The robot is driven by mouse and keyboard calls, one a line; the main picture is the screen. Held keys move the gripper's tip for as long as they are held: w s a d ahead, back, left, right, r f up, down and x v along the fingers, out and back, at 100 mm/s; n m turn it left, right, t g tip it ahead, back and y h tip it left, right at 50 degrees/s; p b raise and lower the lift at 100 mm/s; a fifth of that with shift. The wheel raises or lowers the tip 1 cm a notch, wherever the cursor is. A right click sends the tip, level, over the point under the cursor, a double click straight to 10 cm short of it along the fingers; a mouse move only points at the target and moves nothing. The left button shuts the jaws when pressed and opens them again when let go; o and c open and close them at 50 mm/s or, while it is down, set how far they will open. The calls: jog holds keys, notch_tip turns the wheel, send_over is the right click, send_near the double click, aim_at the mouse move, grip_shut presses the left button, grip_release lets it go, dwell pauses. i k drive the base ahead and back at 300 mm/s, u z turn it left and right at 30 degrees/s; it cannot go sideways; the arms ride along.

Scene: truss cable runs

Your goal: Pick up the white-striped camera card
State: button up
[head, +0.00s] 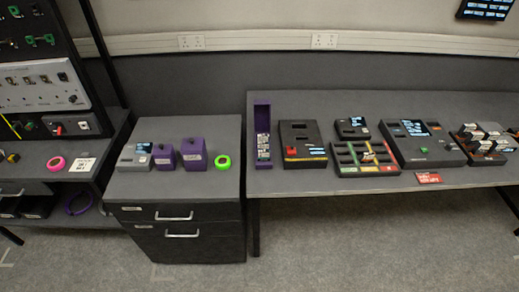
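I cannot single out the white-striped camera card at this size. Several small dark cards with pale and orange marks stand in a rack (484,158) at the right end of the long bench. An open purple case (263,104) on the bench's left part holds a stack of small pale-marked items (263,147). A tray (345,171) with green, yellow and red strips has a small pale and orange item (368,157) lying in it. My gripper is not in view.
The long grey bench (286,184) also holds a dark device with a red part (300,130), a wide device with screen (420,142) and a red label (429,178). A drawer cabinet (180,222) with purple boxes (194,154) stands left. The floor (370,245) in front is clear.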

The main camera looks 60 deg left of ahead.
aim_at(261, 138)
jog(key=z, duration=0.55)
jog(key=k, duration=0.3)
jog(key=u, duration=2.6)
jog(key=i, duration=1)
jog(key=u, duration=0.1)
